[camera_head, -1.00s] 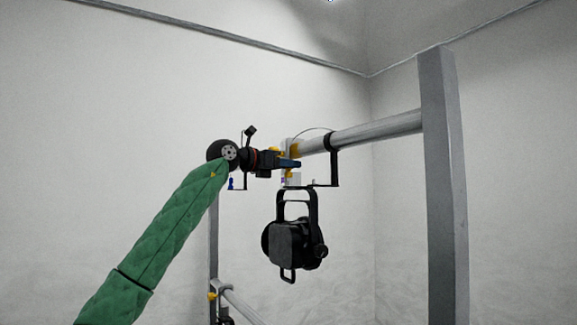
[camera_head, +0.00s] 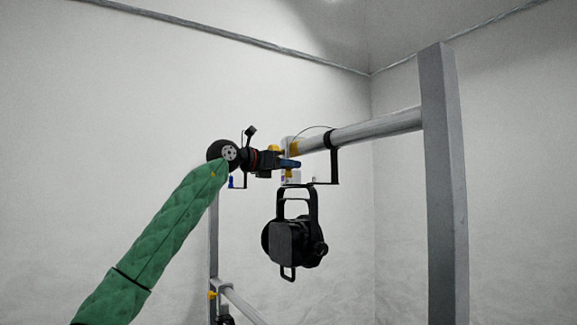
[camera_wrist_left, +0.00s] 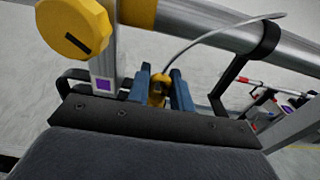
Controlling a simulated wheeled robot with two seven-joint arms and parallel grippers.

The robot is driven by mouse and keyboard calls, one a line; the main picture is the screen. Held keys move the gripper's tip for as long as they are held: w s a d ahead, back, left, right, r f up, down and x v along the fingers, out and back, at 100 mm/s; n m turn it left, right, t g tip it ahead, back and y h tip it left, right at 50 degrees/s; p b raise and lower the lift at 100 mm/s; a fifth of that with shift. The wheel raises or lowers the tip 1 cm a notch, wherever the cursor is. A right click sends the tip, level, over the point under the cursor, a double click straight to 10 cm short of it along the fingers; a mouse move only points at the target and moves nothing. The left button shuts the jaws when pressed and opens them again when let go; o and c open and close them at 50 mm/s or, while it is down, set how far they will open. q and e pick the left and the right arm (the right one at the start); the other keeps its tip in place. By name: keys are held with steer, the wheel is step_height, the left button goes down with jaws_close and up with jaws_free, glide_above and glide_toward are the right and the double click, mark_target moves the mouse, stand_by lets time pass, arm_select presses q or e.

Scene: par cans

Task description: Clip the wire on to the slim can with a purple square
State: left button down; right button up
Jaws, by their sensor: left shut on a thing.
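The black par can (camera_head: 293,243) hangs upright by its yoke under the rail. A small purple square (camera_wrist_left: 103,85) shows on the pale clamp post (camera_wrist_left: 104,65) above the yoke in the left wrist view. My left gripper (camera_head: 290,163) is at the clamp, just above the yoke. Its blue fingers (camera_wrist_left: 163,90) are shut on a yellow clip (camera_wrist_left: 158,89). The thin grey wire (camera_wrist_left: 215,32) arcs from near this clip over the rail. The fingers partly hide the clip, and I cannot tell whether it touches the can's yoke. My right gripper is out of view.
The grey rail (camera_head: 380,130) runs to a thick upright post (camera_head: 445,190) at right. A black hook bracket (camera_head: 334,165) hangs from the rail beside the clamp. A yellow knob (camera_wrist_left: 77,29) is close to the fingers. A lower rail (camera_head: 240,305) is at lower left.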

arm_select(q)
steer(key=shift+f+b, duration=0.55)
steer(key=shift+f, duration=0.35)
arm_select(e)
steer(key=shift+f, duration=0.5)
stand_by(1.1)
arm_select(q)
steer(key=c, duration=1.2)
jaws_free()
steer(key=shift+o, duration=0.2)
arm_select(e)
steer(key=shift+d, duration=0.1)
